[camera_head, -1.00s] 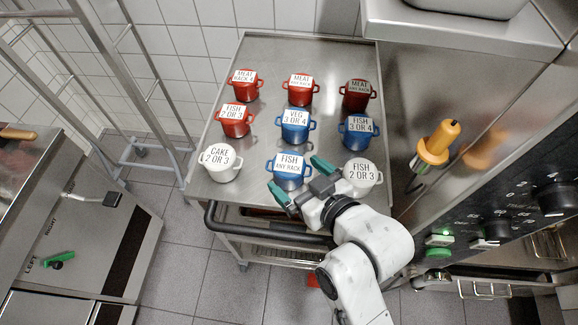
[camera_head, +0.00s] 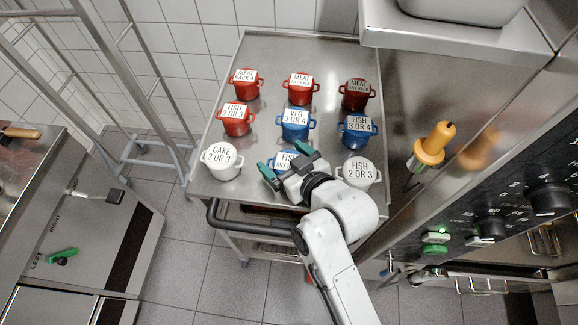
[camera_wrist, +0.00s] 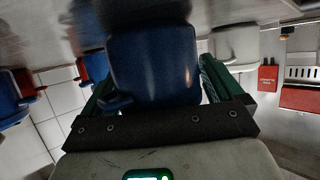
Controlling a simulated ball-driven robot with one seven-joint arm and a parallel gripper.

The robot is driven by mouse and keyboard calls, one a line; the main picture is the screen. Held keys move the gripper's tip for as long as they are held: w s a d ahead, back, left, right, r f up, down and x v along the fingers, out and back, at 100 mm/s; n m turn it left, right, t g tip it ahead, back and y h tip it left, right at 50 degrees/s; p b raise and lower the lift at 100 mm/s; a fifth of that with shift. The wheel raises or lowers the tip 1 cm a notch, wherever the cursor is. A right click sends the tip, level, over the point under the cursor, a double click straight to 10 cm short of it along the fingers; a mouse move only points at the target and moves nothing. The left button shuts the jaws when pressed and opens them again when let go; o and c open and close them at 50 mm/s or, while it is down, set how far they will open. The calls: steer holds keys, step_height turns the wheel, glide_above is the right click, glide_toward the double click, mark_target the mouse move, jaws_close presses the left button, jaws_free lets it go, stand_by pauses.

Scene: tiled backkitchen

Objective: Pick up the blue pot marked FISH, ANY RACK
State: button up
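The blue pot marked FISH, ANY RACK (camera_head: 281,160) stands in the front row of the steel trolley top (camera_head: 262,75), between two white pots. My gripper (camera_head: 287,161) is over its near side and hides part of the pot and label. In the wrist view the blue pot (camera_wrist: 152,68) fills the space between the green fingers of my gripper (camera_wrist: 157,80). The fingers are apart, one on each side of the pot. A gap shows beside the right finger; contact on the left is unclear.
White pots marked CAKE 2 OR 3 (camera_head: 222,161) and FISH 2 OR 3 (camera_head: 359,173) stand left and right. The blue VEG 3 OR 4 pot (camera_head: 295,124) is just behind. A black trolley handle (camera_head: 250,226) runs below my arm. The oven panel (camera_head: 490,215) is on the right.

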steer(key=c, duration=1)
steer(key=shift+r, duration=0.1)
